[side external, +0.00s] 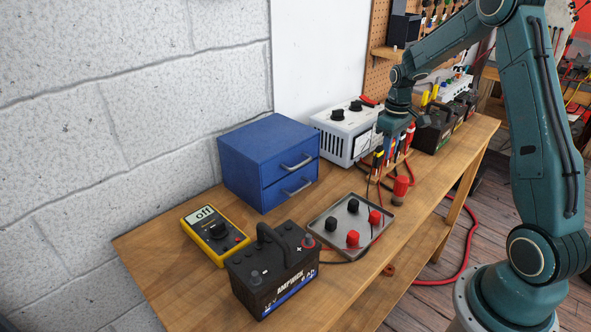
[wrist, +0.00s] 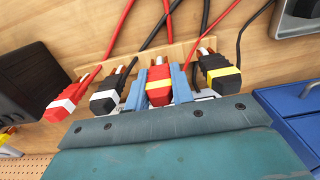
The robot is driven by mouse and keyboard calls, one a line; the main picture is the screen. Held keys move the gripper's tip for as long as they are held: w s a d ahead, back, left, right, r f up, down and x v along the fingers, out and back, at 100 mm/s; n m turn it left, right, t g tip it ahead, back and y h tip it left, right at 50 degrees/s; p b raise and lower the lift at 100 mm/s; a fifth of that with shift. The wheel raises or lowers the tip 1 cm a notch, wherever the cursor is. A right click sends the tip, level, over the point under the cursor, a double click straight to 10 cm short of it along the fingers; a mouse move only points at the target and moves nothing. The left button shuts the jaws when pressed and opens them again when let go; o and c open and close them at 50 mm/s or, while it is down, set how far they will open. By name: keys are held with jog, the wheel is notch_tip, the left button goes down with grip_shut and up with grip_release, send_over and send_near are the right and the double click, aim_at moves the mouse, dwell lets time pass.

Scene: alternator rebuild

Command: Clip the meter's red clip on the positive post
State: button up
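The yellow meter (side external: 214,234) lies on the bench, its display reading off. In the wrist view a red clip with a yellow band (wrist: 158,88) stands in a wooden rack (wrist: 130,62). The blue fingers of my gripper (wrist: 158,80) are on either side of this clip; whether they press on it is unclear. A black clip with a yellow band (wrist: 220,73) is to its right. My gripper (side external: 393,143) is low at the rack in the side view.
A black clip with a white band (wrist: 106,96) and a red one with a white band (wrist: 66,102) stand left of the fingers. A blue drawer cabinet (side external: 268,160), a white charger-like box (side external: 343,130) and a metal tray (side external: 322,225) with red and black knobs are nearby.

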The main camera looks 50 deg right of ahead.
jog(key=shift+r, duration=0.15)
jog(key=shift+r, duration=1.9)
jog(key=shift+r, duration=0.7)
notch_tip(320, 180, up, 10)
send_over(309, 236)
notch_tip(309, 236, down, 4)
jog(key=shift+f, duration=0.6)
jog(key=shift+f, duration=0.15)
dwell(0.5)
